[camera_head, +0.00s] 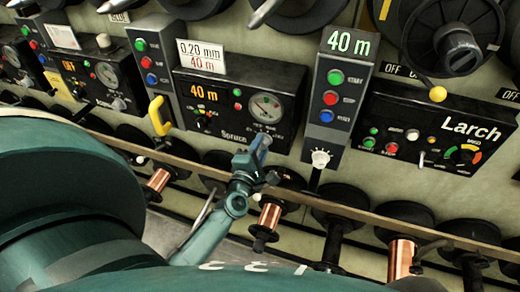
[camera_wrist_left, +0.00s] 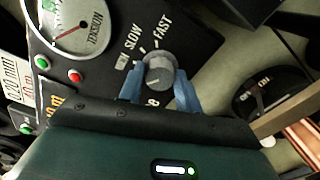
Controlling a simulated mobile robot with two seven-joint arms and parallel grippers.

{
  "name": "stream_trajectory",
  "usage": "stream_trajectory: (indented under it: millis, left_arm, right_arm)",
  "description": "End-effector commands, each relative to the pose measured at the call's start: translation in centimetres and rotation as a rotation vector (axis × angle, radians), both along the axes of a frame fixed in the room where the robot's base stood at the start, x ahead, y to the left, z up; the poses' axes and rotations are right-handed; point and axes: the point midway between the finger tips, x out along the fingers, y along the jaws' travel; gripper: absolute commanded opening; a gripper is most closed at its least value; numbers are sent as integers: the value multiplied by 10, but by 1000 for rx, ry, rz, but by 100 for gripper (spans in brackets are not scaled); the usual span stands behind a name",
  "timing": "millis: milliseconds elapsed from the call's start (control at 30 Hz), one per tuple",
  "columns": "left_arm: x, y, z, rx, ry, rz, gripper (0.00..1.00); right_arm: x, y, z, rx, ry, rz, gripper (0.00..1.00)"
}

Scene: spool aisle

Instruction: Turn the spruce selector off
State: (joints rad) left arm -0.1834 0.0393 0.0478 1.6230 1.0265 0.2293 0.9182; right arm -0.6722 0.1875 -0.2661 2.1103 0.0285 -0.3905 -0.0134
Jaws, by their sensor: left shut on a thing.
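The black Spruce panel (camera_head: 285,78) is on the wall at the middle of the head view, with a lit "40 m" display and a round gauge. My left gripper (camera_head: 262,145) is at its lower right corner and hides the selector there. In the left wrist view the selector is a round grey knob (camera_wrist_left: 159,70) with SLOW and FAST printed around it. The blue fingers of my left gripper (camera_wrist_left: 160,92) are on both sides of the knob, shut on it. Which mark the knob points to is not clear. My right gripper is not in view.
A grey button box (camera_head: 334,110) with a light lever knob is right of the panel, then the Larch panel (camera_head: 436,128). A yellow handle (camera_head: 159,115) is at the left. A rail with copper spools (camera_head: 402,255) runs below.

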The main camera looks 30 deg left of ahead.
Motion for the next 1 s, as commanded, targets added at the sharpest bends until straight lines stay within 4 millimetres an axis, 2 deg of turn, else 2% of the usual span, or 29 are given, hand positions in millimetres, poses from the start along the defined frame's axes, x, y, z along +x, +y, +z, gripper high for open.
stream_trajectory:
  millis: [567, 600, 833, 1000]
  left_arm:
    - [0, -1, -1, -34, -6, -1, 11]
    - [0, 0, -1, -34, -6, -1, 36]
    - [0, 0, 0, -31, -7, 0, 55]
    - [0, 0, 0, -30, -6, 0, 56]
  right_arm:
    - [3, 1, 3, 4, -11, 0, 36]
    - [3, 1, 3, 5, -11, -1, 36]
    - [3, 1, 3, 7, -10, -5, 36]
    - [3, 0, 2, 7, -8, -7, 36]
